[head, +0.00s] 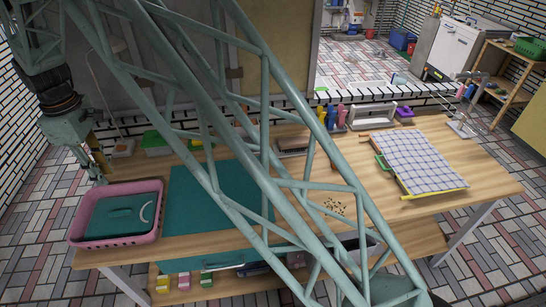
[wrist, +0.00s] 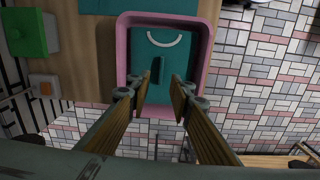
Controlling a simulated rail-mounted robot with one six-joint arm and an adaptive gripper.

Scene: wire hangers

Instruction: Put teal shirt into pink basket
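The pink basket (head: 84,240) sits at the left end of the wooden table. The teal shirt (head: 112,217) lies folded flat inside it, with a white curved band at one end. In the wrist view the shirt (wrist: 178,58) fills most of the basket floor inside the pink rim (wrist: 208,45). A small darker teal ridge stands on the shirt. My gripper (head: 102,178) is above the basket's far edge, pointing down. In the wrist view my gripper (wrist: 159,90) has its fingers apart, with a gap between the tips; no cloth is visibly pinched.
A flat teal panel (head: 200,190) lies on the table right of the basket. A green box (head: 156,140) stands behind. A checked cloth (head: 418,160) lies at the right, with bottles (head: 331,118) at the back edge.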

